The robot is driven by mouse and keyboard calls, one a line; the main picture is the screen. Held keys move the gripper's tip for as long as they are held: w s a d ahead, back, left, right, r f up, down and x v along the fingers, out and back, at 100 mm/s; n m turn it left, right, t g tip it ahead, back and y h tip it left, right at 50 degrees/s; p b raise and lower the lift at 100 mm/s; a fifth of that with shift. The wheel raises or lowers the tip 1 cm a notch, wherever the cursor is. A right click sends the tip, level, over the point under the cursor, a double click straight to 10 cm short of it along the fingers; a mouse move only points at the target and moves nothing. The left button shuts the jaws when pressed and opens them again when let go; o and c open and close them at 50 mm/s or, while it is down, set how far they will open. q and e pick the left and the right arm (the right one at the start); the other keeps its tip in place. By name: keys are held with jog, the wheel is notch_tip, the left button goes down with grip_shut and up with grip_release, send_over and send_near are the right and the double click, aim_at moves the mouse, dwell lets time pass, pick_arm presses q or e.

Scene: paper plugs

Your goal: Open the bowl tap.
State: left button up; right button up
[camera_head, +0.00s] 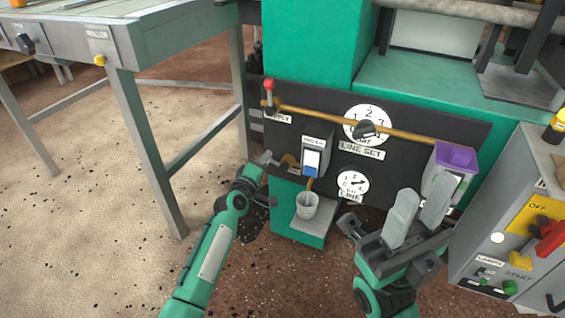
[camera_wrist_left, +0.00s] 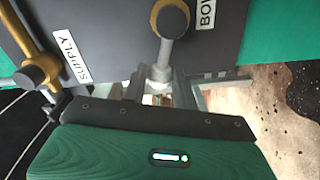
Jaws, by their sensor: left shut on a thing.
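The bowl tap shows in the left wrist view as a round grey-brown knob (camera_wrist_left: 172,18) with a pale stem, beside a partly cut-off label starting "BO". In the head view the brass tap (camera_head: 289,161) is on the dark panel's lower left, partly hidden by my gripper. My left gripper (camera_head: 270,160) is at the tap; in the left wrist view its fingers (camera_wrist_left: 158,88) are shut on the tap's pale handle end. My right gripper (camera_head: 419,206) is open and empty, its two grey fingers apart, in front of the panel's lower right.
A brass pipe (camera_head: 400,133) crosses the panel, with the red-topped supply tap (camera_head: 269,90) at its left. A purple-topped box (camera_head: 457,156) and a grey control box (camera_head: 510,225) are at right. A metal table (camera_head: 120,40) stands left.

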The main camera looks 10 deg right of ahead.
pick_arm(q)
jog(key=shift+f+n, duration=0.25)
jog(key=shift+n, duration=0.15)
jog(key=shift+f, duration=0.1)
jog(key=shift+a+f+n+b, duration=0.1)
jog(key=shift+f+n+b, duration=0.45)
jog(key=shift+n, duration=0.65)
jog(key=o, duration=0.8)
jog(key=shift+c, duration=0.2)
jog(key=p+v, duration=0.2)
jog(key=v, duration=0.2)
